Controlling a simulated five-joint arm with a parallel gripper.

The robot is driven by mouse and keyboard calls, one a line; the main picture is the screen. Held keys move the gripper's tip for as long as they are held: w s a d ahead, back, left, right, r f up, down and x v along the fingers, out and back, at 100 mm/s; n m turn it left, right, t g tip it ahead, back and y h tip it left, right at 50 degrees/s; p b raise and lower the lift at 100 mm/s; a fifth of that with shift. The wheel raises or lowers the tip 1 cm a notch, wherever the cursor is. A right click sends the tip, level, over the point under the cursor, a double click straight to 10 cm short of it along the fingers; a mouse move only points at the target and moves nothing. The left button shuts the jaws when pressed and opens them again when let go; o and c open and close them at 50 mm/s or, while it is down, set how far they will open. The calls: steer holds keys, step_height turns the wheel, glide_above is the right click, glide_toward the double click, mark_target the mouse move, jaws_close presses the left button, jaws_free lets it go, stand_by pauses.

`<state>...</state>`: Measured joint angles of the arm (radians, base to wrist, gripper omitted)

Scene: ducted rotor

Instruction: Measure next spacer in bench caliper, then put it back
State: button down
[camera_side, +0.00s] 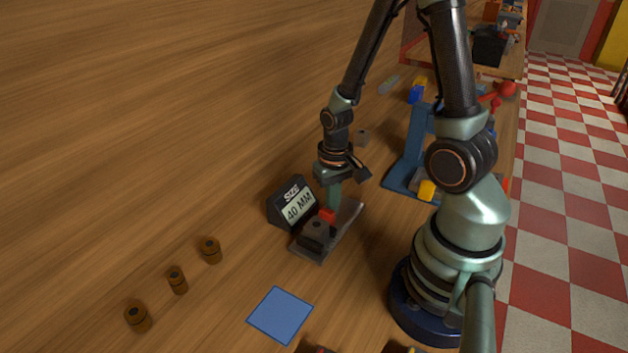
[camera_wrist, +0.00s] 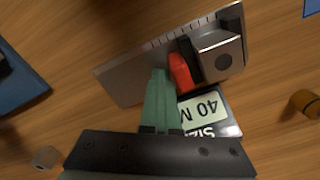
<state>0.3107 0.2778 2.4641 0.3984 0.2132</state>
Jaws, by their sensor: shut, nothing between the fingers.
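The bench caliper, a grey metal plate (camera_side: 343,232) with a scale edge, lies beside a black display (camera_side: 291,204) reading "SIZE 40 MM". A red piece (camera_wrist: 180,72) stands beside the near jaw. My gripper (camera_side: 328,208) is low over the plate with its green fingers shut and empty. Its tips (camera_wrist: 160,74) are right beside the red piece; contact is unclear. Another small grey block (camera_side: 362,137) lies on the table behind; it also shows in the wrist view (camera_wrist: 45,157).
Three brown cylinders with dark tops (camera_side: 177,280) stand in a row at the left. A blue square (camera_side: 280,315) lies flat in front. A blue stand (camera_side: 410,165) is behind on the right. Bare wood lies left of the display.

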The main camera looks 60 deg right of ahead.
stand_by(0.3)
steer(key=shift+d, duration=0.55)
step_height(320, 180, up, 8)
stand_by(1.0)
steer(key=w+a+r+n+t, duration=0.1)
steer(key=a+r+n+t, duration=0.1)
steer(key=r, duration=0.5)
steer(key=w+a+r+n+t, duration=0.1)
steer(key=a+r+n+t, duration=0.2)
steer(key=a+r, duration=0.4)
steer(key=shift+w+a+r+n+t, duration=0.3)
steer(key=shift+r+n, duration=0.1)
steer(key=shift+n, duration=0.1)
stand_by(0.5)
